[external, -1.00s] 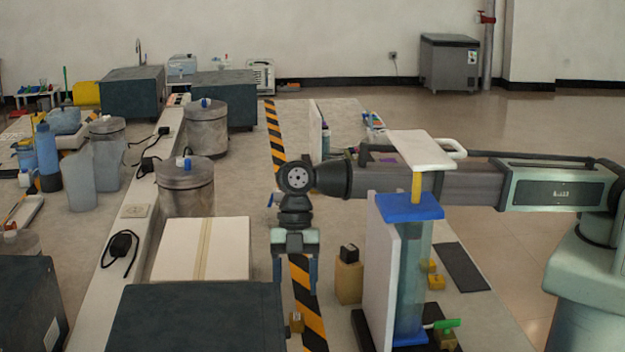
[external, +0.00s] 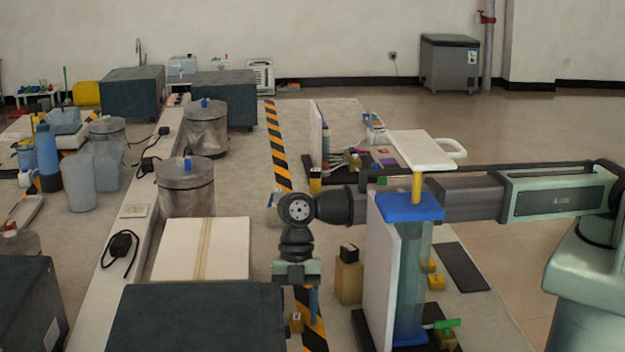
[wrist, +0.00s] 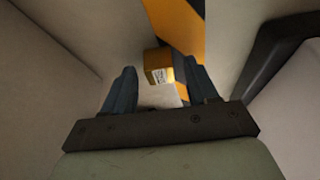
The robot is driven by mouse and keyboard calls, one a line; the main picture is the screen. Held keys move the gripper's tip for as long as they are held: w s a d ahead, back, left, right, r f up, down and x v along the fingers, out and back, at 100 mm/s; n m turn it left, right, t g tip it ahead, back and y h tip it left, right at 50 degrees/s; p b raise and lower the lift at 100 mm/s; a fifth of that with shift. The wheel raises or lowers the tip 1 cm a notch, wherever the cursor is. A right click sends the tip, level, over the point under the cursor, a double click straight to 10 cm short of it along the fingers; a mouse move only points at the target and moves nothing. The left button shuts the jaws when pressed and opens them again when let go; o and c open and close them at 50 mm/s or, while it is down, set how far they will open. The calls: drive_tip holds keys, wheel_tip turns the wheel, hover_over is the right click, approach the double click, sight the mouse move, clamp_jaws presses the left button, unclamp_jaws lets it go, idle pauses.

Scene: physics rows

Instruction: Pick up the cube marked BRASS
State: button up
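A small brass-yellow cube (external: 297,322) sits on the bench on or beside the striped tape, close to the dark box. In the wrist view the cube (wrist: 156,60) shows a pale label whose word I cannot read. My gripper (external: 297,306) points down just above it. In the wrist view my gripper (wrist: 160,72) is open, with the cube seen between and beyond its fingertips and nothing held. Other yellow cubes stand to the right, one upper (external: 432,265) and one lower (external: 437,282); their marks are too small to read.
A dark box (external: 200,315) stands close to the left of my gripper. A brown block with a black cube (external: 349,252) on top and a white panel (external: 380,280) with a blue-topped column (external: 412,270) stand to the right. Black-yellow tape (external: 312,325) runs along the bench.

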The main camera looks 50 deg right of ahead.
clamp_jaws()
idle(0.3)
